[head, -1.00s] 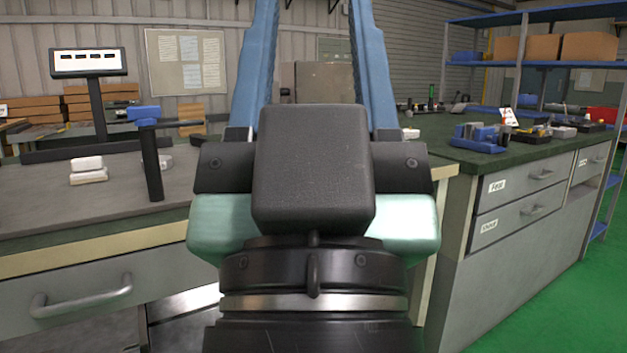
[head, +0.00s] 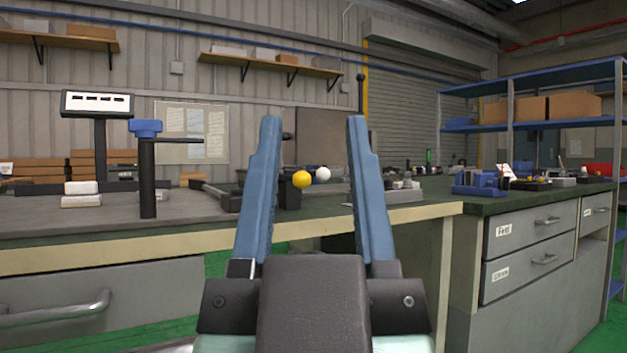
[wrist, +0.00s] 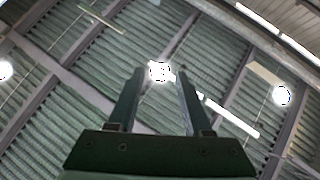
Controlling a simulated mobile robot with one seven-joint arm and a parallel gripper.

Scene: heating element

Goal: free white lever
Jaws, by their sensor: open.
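A small white ball (head: 322,174), which looks like the end of the white lever, shows in the head view beyond and between my fingers. A yellow ball (head: 302,179) sits just to its left, beside a dark block (head: 288,192) on the bench. The rest of the lever is hidden or too small to make out. My gripper (head: 315,122) is open and empty, its two blue fingers pointing upward in front of the bench. In the wrist view my gripper (wrist: 159,70) shows open against the ceiling, with no task object between the fingers.
A grey bench (head: 60,232) spans the left and middle, with a dark post with a blue top (head: 147,170) and white blocks (head: 81,194) on it. A green-topped drawer cabinet (head: 535,240) with blue parts (head: 480,185) stands right.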

